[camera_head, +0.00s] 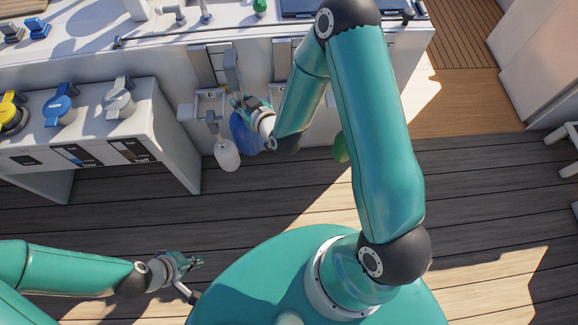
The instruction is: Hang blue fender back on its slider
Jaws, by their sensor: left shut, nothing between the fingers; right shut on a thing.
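The blue fender (243,136) hangs low against the white side wall, partly behind my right gripper. My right gripper (240,104) is shut at the fender's upper end; the exact grip is partly hidden by the gripper itself. A grey upright slider (231,72) on the wall is just above the gripper. I cannot tell whether the fender touches it. My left gripper (198,261) is shut and empty, low over the deck at the front left, well away from the fender.
A white fender (227,154) hangs just left of the blue one. A green fender (340,148) shows partly behind my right arm. A white console (90,130) with yellow, blue and grey knobs stands at the left. The wooden deck (230,205) in front is clear.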

